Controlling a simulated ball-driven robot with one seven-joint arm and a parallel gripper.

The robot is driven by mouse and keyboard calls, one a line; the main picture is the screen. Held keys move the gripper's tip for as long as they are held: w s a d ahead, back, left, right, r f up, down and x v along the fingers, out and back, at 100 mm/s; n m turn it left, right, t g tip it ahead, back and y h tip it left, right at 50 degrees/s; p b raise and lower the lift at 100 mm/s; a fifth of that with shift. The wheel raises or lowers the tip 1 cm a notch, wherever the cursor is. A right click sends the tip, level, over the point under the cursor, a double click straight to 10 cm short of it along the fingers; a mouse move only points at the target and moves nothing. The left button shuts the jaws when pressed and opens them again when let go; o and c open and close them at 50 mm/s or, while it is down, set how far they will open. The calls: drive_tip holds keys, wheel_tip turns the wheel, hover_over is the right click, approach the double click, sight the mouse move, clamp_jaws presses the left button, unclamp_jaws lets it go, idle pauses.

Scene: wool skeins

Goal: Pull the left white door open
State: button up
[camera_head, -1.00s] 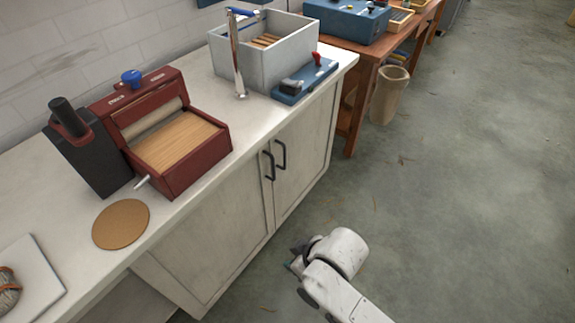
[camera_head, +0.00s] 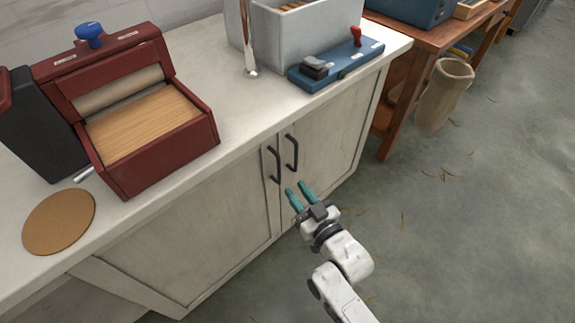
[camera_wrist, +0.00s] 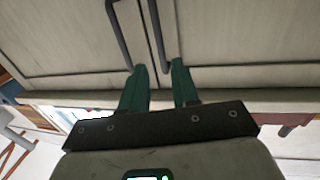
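The left white door (camera_head: 200,235) is shut, with a dark bar handle (camera_head: 273,165) near its right edge. The right door (camera_head: 330,135) is also shut, with its own dark handle (camera_head: 291,152) beside it. My gripper (camera_head: 296,189) is open and empty, its teal fingers pointing at the doors just below the handles. In the wrist view, which looks upside down, my gripper (camera_wrist: 158,68) has one handle (camera_wrist: 157,38) lined up with the gap between its fingers, apparently the left door's. The other handle (camera_wrist: 119,36) lies to the left. No contact shows.
The white counter (camera_head: 255,130) above the doors carries a dark red press (camera_head: 155,165), a round brown mat (camera_head: 60,220), a grey box (camera_head: 300,35) and a blue tool (camera_head: 335,65). A wooden table (camera_head: 400,85) and bin (camera_head: 445,95) stand right. Floor (camera_head: 480,220) in front is mostly clear.

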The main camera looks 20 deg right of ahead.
sight(279, 181)
drive_tip(key=shift+w+a+b, duration=0.2)
drive_tip(key=shift+w+b, duration=0.2)
drive_tip(key=shift+w, duration=1.25)
drive_tip(key=shift+w+a+b, duration=0.25)
drive_tip(key=shift+w+b, duration=0.15)
drive_tip(key=shift+w, duration=1.2)
drive_tip(key=shift+w+a+b, duration=0.2)
drive_tip(key=shift+w+b, duration=0.2)
drive_tip(key=shift+w, duration=1.25)
clamp_jaws()
